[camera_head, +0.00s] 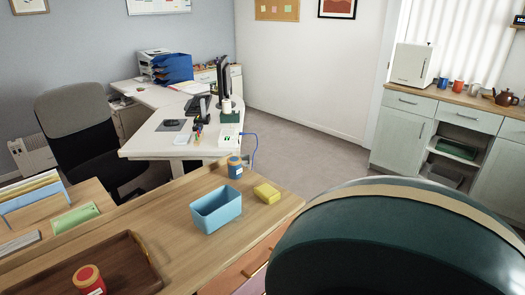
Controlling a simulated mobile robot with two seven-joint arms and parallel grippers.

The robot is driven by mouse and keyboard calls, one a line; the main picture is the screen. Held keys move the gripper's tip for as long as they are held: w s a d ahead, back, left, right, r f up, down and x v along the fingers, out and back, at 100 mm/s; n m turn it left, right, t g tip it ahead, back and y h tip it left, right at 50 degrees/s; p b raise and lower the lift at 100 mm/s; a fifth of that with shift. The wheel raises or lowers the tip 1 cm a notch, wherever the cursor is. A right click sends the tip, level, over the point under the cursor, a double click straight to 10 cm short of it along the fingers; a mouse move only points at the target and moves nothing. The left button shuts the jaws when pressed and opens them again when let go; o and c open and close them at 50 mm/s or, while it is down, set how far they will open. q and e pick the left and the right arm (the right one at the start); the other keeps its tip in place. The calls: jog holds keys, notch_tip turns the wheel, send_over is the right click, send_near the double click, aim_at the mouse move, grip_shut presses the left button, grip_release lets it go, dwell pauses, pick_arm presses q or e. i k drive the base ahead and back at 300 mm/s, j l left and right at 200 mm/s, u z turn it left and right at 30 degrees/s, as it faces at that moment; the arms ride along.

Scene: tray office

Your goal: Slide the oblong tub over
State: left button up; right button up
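The oblong tub (216,211) is a light blue, open-topped rectangular container. It stands upright on the wooden counter (178,213) in the lower middle of the head view, and its inside looks empty. A yellow block (267,193) lies just to its right, with a small gap between them. Neither of my grippers shows in the view.
A file holder (36,197) and a green item (76,218) stand further left. Bare counter lies between tray and tub.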

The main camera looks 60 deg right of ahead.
aim_at(210, 212)
jog(key=l+z, duration=0.2)
jog(key=z, duration=1.2)
jog(key=k+l, duration=0.05)
